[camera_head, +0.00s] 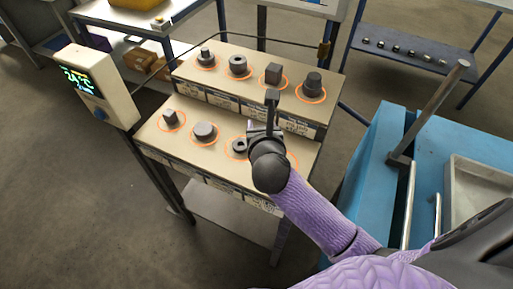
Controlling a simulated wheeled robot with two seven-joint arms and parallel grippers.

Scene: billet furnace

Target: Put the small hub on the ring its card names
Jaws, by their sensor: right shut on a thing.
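A two-step stand carries orange rings with cards along the front edges. On the upper step (222,82) are a small stepped hub-like part (206,57), a ring-shaped part (238,66), a square block (273,74) and a larger stepped part (312,84). On the lower step (152,131) are a small block (170,118), a round disc (204,131) and a low nut-like part (240,147). My right gripper (271,104) is over the stand, shut on a dark part that I cannot identify. My wrist hides much of the lower step's right-hand ring (294,160). My left gripper is out of view.
A display box (92,88) stands at the stand's left, with a thin rod running behind the upper step. A blue machine (372,150) with an upright post (432,110) and a grey tray (480,185) is at the right. Tables and shelves stand behind.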

